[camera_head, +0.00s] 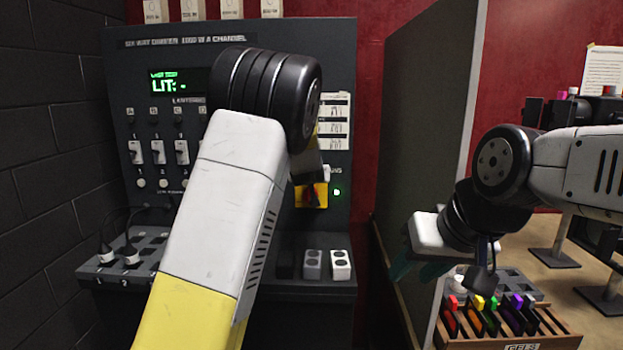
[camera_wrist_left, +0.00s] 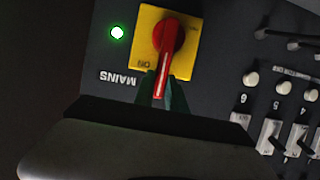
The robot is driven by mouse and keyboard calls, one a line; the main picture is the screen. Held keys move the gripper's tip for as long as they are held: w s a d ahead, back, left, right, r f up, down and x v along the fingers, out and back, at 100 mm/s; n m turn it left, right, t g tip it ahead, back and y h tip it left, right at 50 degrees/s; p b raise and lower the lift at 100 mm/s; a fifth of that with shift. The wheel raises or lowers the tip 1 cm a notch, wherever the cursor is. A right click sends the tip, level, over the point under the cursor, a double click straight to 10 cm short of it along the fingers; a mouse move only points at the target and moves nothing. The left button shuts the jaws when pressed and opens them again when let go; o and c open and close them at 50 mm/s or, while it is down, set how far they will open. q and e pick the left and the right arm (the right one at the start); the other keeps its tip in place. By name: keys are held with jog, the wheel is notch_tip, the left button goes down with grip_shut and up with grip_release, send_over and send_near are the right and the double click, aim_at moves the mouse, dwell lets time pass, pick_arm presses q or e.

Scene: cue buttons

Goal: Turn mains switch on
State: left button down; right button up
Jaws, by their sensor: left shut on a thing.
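The mains switch is a red rotary handle (camera_wrist_left: 167,52) on a yellow plate (camera_wrist_left: 194,62), over an upside-down MAINS label in the left wrist view. Its handle points down there, just right of the ON mark. My left gripper (camera_wrist_left: 162,98) is shut on the handle's end, a dark green finger on each side. A green lamp (camera_wrist_left: 117,33) glows beside the plate. In the head view the plate (camera_head: 318,196) and lamp (camera_head: 337,192) show right of my left arm, which hides much of the gripper. My right gripper (camera_head: 415,270) hangs at the right, its teal fingers apart and empty.
The dark dimmer panel (camera_head: 230,30) has a lit display (camera_head: 178,83) and several faders (camera_head: 158,152). Plugs (camera_head: 130,256) sit at lower left. A grey partition (camera_head: 425,110) stands between my arms. A wooden rack of coloured gels (camera_head: 510,340) is below my right gripper.

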pick_arm(q)
jog(key=shift+f, duration=0.1)
dwell(0.3)
jog(key=c, duration=1.4)
grip_release()
jog(key=shift+o, duration=0.2)
jog(key=v, duration=0.8)
